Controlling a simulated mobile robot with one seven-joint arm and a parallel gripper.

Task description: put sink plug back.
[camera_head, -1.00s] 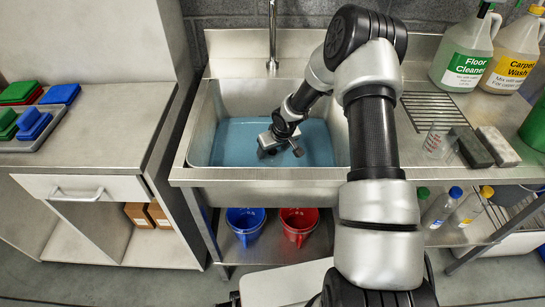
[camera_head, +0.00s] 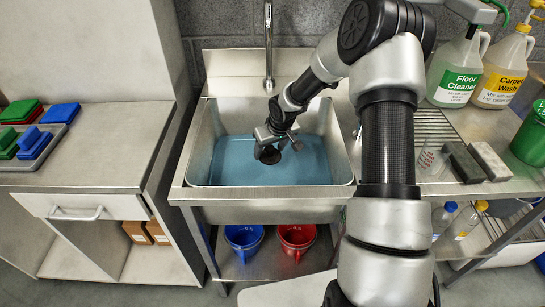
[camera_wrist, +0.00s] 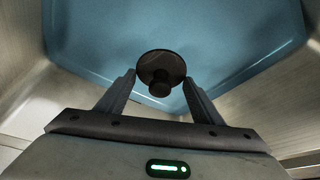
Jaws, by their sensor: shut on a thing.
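The sink plug (camera_head: 270,155) is a dark round disc with a short knob, held at the fingertips of my gripper (camera_head: 276,144). In the wrist view the plug (camera_wrist: 161,68) sits between the two fingertips of my gripper (camera_wrist: 160,88), with its knob toward the gripper. The steel sink (camera_head: 195,160) holds blue water (camera_head: 305,168). My gripper is inside the sink outline, over its middle; the plug appears to be above the water. The drain hole cannot be made out.
A tap (camera_head: 268,50) rises behind the sink. A drying rack (camera_head: 435,125), glass beaker (camera_head: 428,157), sponges (camera_head: 489,160) and cleaner jugs (camera_head: 460,65) stand on the right counter. Blue (camera_head: 243,240) and red (camera_head: 296,240) buckets are below the sink.

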